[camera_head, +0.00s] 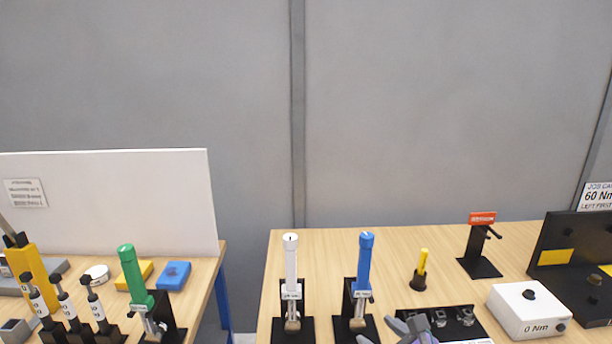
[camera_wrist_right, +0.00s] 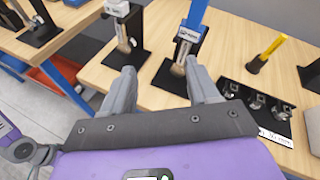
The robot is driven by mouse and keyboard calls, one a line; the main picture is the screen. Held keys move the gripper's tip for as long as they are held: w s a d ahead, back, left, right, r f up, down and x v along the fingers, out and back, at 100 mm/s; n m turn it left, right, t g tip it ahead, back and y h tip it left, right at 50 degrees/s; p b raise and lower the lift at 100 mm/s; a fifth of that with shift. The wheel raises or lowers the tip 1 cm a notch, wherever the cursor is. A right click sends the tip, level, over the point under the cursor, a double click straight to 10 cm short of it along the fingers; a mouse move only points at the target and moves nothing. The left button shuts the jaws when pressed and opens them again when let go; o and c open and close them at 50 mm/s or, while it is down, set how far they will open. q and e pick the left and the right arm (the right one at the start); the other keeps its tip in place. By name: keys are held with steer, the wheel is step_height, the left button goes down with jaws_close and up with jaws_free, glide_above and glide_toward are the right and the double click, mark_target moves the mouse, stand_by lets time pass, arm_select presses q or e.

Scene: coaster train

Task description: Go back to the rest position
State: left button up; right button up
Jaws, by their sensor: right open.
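My right gripper (camera_head: 408,328) shows at the bottom edge of the head view, over the front of the right table. Its two grey fingers also show in the right wrist view (camera_wrist_right: 162,92), spread apart with nothing between them. In front of it, a blue-handled tool (camera_head: 364,262) and a white-handled tool (camera_head: 291,268) stand upright in black holders. The blue one's holder (camera_wrist_right: 178,72) shows just beyond the fingers in the wrist view, apart from them as far as I can tell. My left gripper is in neither view.
A black tray (camera_head: 468,318) with metal parts, a yellow-handled piece (camera_head: 421,270), a red-topped stand (camera_head: 480,245) and a white box reading 0 Nm (camera_head: 527,310) are on the right table. A left table holds a green-handled tool (camera_head: 132,275). A gap separates the tables.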

steer(key=s+f+n+g+h, duration=0.1)
steer(key=s+f+n+g, duration=0.2)
steer(key=f, duration=0.6)
steer(key=f+n+g+h+p, duration=0.1)
steer(key=f+n+g, duration=0.1)
steer(key=f+n, duration=0.5)
steer(key=s+f+n+g, duration=0.1)
steer(key=s+f+g, duration=0.15)
steer(key=f, duration=0.95)
steer(key=s+a+f+n+g, duration=0.2)
steer(key=s+f+n, duration=0.4)
steer(key=f+n, duration=0.1)
steer(key=s+a+f+n+g+p, duration=0.1)
steer(key=s+a+f+n+g, duration=0.1)
steer(key=s+f+n, duration=0.5)
step_height(320, 180, down, 3)
steer(key=shift+s+a+r+n+g+y, duration=0.15)
steer(key=shift+s+a+n+g+y, duration=0.15)
steer(key=shift+g, duration=0.15)
